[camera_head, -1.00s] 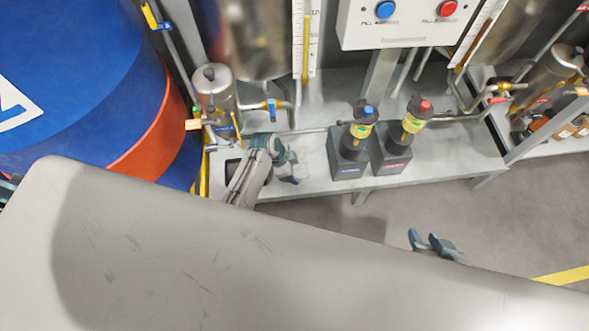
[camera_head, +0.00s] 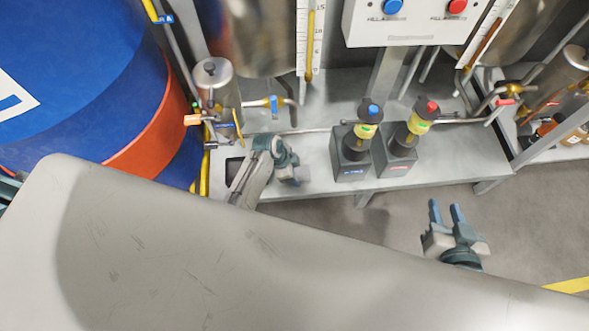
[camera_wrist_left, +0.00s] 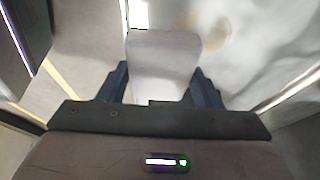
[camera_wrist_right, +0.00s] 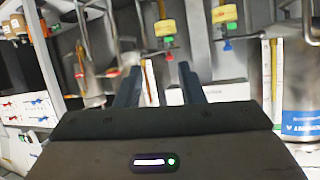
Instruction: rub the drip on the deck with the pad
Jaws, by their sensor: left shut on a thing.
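The pad (camera_wrist_left: 165,65) is a pale, rounded block held between the fingers of my left gripper (camera_wrist_left: 160,85) in the left wrist view. A faint brownish drip stain (camera_wrist_left: 216,32) marks the grey deck (camera_wrist_left: 262,60), to the right of the pad's far end and apart from it in the picture. In the head view my left gripper (camera_head: 290,168) is over the front left part of the deck (camera_head: 440,160); I cannot make out the pad or stain there. My right gripper (camera_head: 447,211) is open and empty, in front of the deck, with fingers apart.
Two dark pump blocks (camera_head: 351,160) (camera_head: 396,158) with yellow-collared tops stand right of my left gripper. A metal canister (camera_head: 215,85) with valves stands behind left. A blue and orange drum (camera_head: 150,130) fills the left. A button panel (camera_head: 425,18) is above the back.

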